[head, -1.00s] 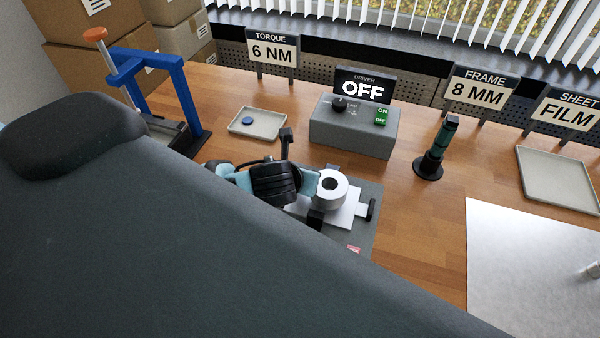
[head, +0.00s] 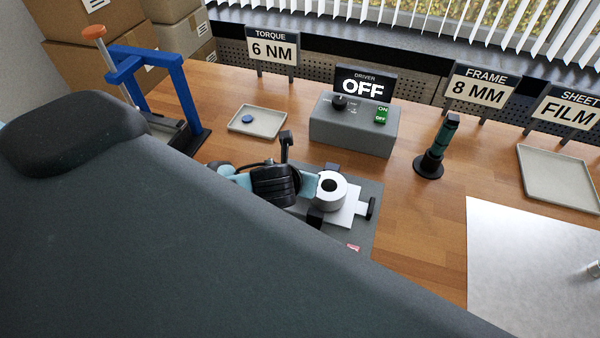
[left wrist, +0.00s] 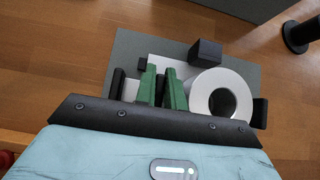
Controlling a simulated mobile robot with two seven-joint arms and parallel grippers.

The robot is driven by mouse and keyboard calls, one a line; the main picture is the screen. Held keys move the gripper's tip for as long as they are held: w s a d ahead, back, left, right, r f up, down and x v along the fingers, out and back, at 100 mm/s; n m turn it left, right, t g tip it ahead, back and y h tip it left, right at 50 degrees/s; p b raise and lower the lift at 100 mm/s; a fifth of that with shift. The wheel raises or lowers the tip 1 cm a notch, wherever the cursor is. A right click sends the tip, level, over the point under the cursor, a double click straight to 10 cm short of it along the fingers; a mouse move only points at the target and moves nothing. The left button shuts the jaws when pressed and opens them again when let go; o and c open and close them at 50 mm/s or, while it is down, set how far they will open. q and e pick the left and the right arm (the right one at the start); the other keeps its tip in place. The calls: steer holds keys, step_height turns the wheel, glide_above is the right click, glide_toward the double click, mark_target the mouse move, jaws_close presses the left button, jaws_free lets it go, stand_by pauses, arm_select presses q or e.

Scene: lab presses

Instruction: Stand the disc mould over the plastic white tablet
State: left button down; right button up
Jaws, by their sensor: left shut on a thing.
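The disc mould (head: 331,203) is a thick white ring with a dark central opening. It also shows in the left wrist view (left wrist: 240,104), just right of my fingers. My left gripper (left wrist: 160,72), with green fingers, is nearly closed with the mould beside its right finger; the exact grip is hard to see. The head view shows its dark, light-blue body (head: 280,185) left of the mould. A flat white plate (head: 348,212) lies under the mould. I cannot tell whether the mould touches it. No separate white tablet is distinguishable. My right gripper is not in view.
Black blocks (head: 315,217) stand around the plate on a grey base (head: 368,180). Behind are a grey driver box (head: 350,132) reading OFF and a tray (head: 240,124) with a blue disc. A green-black tool (head: 437,148) stands right. Wood is clear between.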

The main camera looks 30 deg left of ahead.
arm_select(q)
steer(key=shift+f, duration=0.3)
steer(key=c, duration=1.4)
jaws_free()
steer(key=shift+f, duration=0.15)
